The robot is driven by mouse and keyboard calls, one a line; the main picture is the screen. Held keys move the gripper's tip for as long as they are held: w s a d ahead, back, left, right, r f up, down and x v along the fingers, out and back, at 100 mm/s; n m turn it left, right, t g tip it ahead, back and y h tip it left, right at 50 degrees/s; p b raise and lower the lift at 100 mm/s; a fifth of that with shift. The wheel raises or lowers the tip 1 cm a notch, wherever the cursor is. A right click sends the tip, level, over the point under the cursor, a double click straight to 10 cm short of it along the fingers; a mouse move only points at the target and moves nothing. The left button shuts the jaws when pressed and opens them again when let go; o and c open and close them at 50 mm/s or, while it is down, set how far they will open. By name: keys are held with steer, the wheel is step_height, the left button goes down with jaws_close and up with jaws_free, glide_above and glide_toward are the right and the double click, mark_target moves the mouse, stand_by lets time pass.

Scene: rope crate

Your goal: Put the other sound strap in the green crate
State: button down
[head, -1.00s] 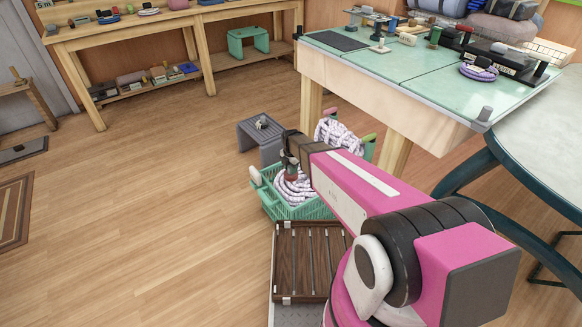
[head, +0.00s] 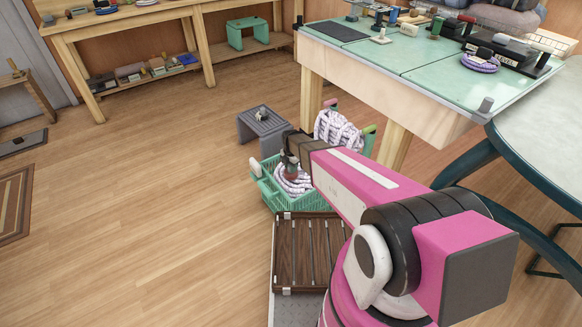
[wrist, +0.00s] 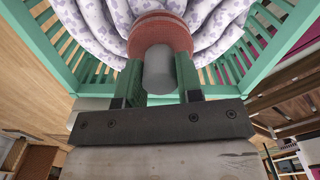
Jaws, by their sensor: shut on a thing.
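The green crate (head: 290,204) stands on the floor beyond the brown slatted deck. A coil of white and purple rope (head: 294,186) lies in it. My gripper (head: 290,165) is over the crate, pointing down. In the wrist view, its green fingers (wrist: 159,84) are shut on a reddish-brown round piece (wrist: 160,28) with a grey cylindrical end (wrist: 160,70). White and purple rope loops (wrist: 95,20) lie close beyond it, between the crate's slatted walls (wrist: 58,48). I cannot tell whether the held piece touches the rope, or whether it is a strap.
A second rope coil (head: 338,133) stands behind the crate, near the green-topped table (head: 420,62). A grey stool (head: 262,124) is at the crate's back left. A purple coil (head: 480,63) lies on the table.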

steer(key=shift+f, duration=0.45)
stand_by(0.3)
steer(key=c, duration=0.7)
jaws_free()
step_height(320, 180, up, 11)
steer(key=shift+f, duration=0.1)
